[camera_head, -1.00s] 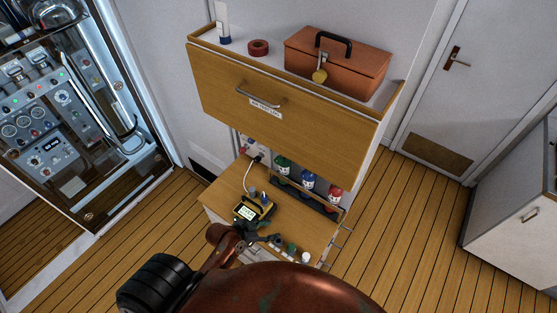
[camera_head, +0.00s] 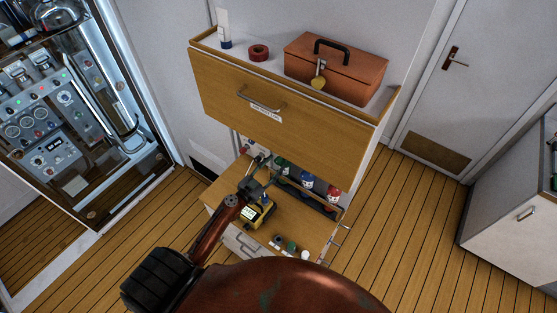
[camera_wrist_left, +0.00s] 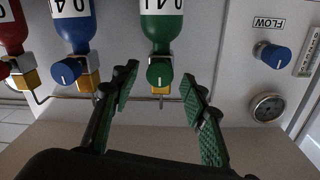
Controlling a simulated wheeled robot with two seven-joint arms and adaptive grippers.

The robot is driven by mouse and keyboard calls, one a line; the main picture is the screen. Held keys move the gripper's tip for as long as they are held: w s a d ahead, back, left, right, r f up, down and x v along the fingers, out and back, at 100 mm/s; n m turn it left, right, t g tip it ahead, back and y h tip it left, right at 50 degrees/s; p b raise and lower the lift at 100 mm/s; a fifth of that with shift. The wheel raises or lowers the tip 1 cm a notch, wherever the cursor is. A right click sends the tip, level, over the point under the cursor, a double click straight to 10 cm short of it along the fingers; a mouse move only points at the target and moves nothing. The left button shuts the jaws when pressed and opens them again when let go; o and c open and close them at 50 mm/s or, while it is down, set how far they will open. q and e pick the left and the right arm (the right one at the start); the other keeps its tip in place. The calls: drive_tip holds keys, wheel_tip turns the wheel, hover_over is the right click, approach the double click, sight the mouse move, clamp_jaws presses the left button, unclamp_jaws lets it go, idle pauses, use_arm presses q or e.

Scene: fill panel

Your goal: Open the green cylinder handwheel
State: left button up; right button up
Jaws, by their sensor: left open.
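The green cylinder (camera_wrist_left: 161,22) hangs in the upper middle of the left wrist view, its label upside down. Its green handwheel (camera_wrist_left: 159,74) sits at the valve end, just beyond and between my open fingers. In the head view the green cylinder (camera_head: 281,166) stands at the left of the rack under the wooden front. My left gripper (camera_wrist_left: 158,88) is open with green padded fingers, and nothing is between the pads. In the head view the left gripper (camera_head: 256,176) reaches over the small worktop toward the rack. My right gripper is not in view.
A blue cylinder (camera_wrist_left: 74,25) and a red cylinder (camera_wrist_left: 12,30) stand beside the green one. A blue flow knob (camera_wrist_left: 273,54) and a gauge (camera_wrist_left: 267,107) are on the panel. A yellow meter (camera_head: 256,214) sits on the worktop (camera_head: 222,187). A wooden front (camera_head: 275,120) overhangs.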

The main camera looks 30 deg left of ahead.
sight(277, 162)
use_arm(q)
drive_tip(key=shift+w+d, duration=0.2)
drive_tip(key=shift+w, duration=1.3)
drive_tip(key=shift+c, duration=0.2)
clamp_jaws()
